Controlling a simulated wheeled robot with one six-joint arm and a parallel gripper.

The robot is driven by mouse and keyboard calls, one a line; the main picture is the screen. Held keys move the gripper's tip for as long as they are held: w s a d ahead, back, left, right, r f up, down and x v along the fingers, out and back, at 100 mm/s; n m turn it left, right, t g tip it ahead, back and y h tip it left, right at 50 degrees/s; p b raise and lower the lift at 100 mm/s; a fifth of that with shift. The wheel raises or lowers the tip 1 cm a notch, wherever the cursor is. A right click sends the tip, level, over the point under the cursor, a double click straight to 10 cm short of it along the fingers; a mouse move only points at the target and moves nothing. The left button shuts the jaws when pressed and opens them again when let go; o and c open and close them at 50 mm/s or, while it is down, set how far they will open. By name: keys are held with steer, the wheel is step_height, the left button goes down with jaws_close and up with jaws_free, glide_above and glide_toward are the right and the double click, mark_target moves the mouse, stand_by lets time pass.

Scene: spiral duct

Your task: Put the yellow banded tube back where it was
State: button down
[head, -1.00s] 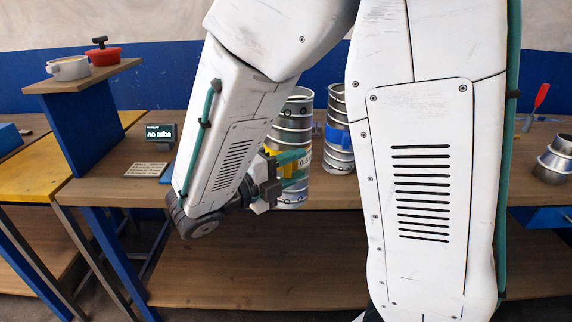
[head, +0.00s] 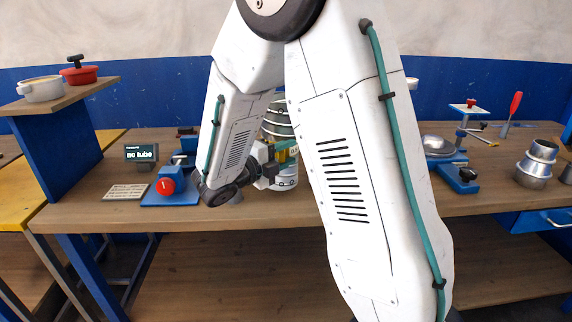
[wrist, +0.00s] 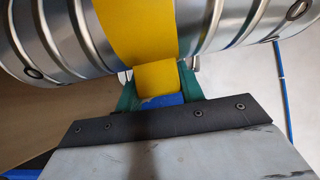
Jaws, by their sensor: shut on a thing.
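The yellow banded tube (wrist: 215,25) is a ribbed silver spiral duct with a yellow band around its middle. It lies across the top of the wrist view. My gripper (wrist: 158,82) has its teal fingers shut on a yellow block at that band. In the head view the tube (head: 278,120) is upright behind my arm, and my gripper (head: 283,152) is at its side. My arm hides part of the tube. I cannot tell whether its lower end touches the bench.
A wooden bench (head: 110,212) runs across the view. On it are a "no tube" display (head: 141,153), a blue device with a red knob (head: 166,186), a blue clamp fixture (head: 455,175) and a stepped silver fitting (head: 537,165). A raised shelf (head: 75,97) holds two pots.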

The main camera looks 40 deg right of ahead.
steer(key=shift+f, duration=1.45)
steer(key=c, duration=0.9)
jaws_free()
steer(key=shift+f, duration=0.15)
